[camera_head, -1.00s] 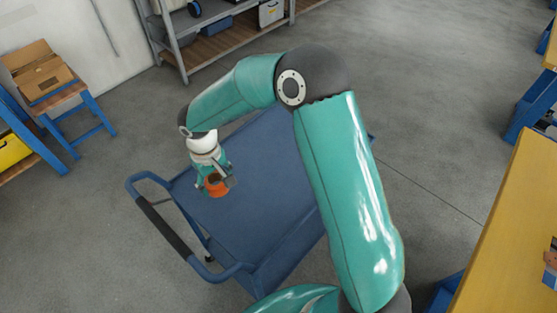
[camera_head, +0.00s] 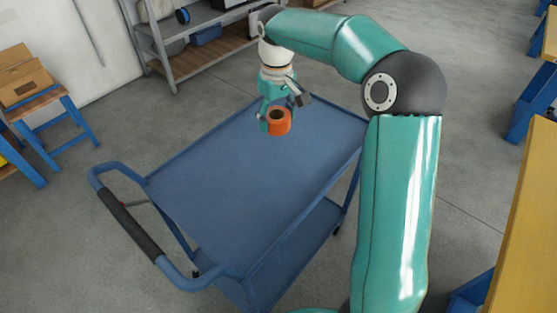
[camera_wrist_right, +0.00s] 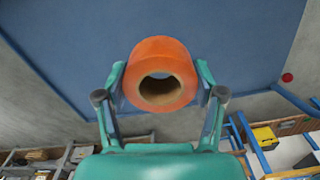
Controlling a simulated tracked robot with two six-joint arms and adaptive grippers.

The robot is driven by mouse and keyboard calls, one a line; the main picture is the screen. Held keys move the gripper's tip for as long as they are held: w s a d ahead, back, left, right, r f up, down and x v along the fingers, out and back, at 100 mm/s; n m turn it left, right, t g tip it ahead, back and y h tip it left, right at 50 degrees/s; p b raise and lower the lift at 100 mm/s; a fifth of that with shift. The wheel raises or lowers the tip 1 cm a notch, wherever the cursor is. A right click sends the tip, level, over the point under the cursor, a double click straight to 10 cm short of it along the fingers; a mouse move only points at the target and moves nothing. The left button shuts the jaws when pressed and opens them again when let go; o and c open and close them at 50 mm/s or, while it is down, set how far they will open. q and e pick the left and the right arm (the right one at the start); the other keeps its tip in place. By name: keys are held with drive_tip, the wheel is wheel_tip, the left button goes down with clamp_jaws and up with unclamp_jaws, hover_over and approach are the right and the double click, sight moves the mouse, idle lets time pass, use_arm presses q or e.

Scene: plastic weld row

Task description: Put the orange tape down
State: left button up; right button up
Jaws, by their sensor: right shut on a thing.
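The orange tape (camera_head: 280,121) is a short roll with a brown core. My right gripper (camera_head: 277,112) is shut on it. In the head view they are over the far part of the blue cart's top (camera_head: 235,175); I cannot tell for sure whether the roll touches the top. In the right wrist view the orange tape (camera_wrist_right: 161,50) sits between the two fingers of my right gripper (camera_wrist_right: 161,85), with its hole facing the camera and the blue cart top (camera_wrist_right: 215,25) behind it. My left gripper is not in view.
The cart top is bare around the tape. The cart's handle (camera_head: 135,228) is at the near left. A grey shelf unit (camera_head: 165,50) stands behind, a blue stool with boxes (camera_head: 48,105) at left, and a yellow-topped table (camera_head: 525,230) at right.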

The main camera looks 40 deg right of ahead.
sight(277, 169)
wheel_tip(277, 169, down, 16)
drive_tip(key=shift+f+b, duration=0.2)
drive_tip(key=shift+b, duration=0.1)
drive_tip(key=o, duration=1.2)
wheel_tip(277, 169, up, 12)
drive_tip(key=shift+r+p, duration=0.15)
drive_tip(key=shift+p, duration=0.15)
